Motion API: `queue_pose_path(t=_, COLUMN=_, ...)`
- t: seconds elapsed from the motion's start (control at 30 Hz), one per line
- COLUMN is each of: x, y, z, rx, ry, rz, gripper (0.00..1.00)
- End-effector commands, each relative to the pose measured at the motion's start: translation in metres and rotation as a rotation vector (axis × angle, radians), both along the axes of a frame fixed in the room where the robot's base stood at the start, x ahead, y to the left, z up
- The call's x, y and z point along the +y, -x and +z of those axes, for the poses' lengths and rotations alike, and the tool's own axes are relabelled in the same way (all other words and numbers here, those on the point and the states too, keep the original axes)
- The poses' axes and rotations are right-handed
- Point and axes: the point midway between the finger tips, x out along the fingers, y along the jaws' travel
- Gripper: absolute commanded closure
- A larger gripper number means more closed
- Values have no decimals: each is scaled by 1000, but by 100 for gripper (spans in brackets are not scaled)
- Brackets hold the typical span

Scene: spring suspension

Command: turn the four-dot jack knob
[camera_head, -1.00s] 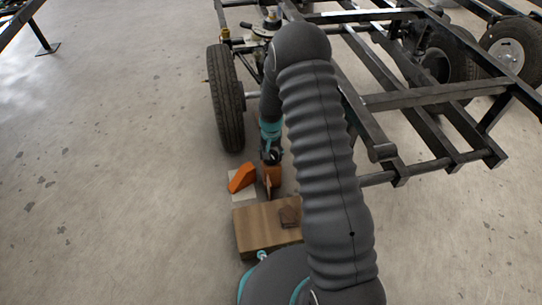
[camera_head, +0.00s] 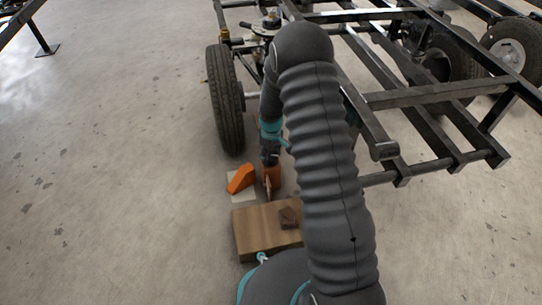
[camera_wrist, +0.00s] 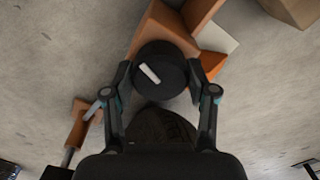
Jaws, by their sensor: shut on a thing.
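In the wrist view a round black knob (camera_wrist: 160,72) with a white bar mark sits between my gripper's (camera_wrist: 159,76) two fingers. My gripper is shut on the knob's sides. I cannot see any dots on it. An orange body (camera_wrist: 152,25) lies just beyond the knob, and an orange bracket with a rod (camera_wrist: 80,122) shows at left. In the head view my gripper (camera_head: 269,158) is low beside the tyre, above an orange piece (camera_head: 272,176); the knob cannot be made out there.
A black tyre (camera_head: 225,98) and a dark metal frame (camera_head: 445,93) stand close to my arm. An orange wedge (camera_head: 241,178) rests on a pale plate (camera_head: 242,195). The floor at left is clear.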

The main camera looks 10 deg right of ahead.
Motion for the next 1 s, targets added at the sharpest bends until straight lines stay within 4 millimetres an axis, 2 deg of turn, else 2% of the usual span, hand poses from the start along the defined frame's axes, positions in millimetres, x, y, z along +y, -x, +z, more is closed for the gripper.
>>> queue_pose_path(t=0.2, x=0, y=0, z=-1, rx=0, ry=0, rz=176, gripper=78)
queue_pose_path(t=0.5, x=0, y=0, z=0, rx=-1, ry=1, rz=338, gripper=78)
queue_pose_path(t=1.0, x=0, y=0, z=0, rx=-1, ry=1, rz=403, gripper=78)
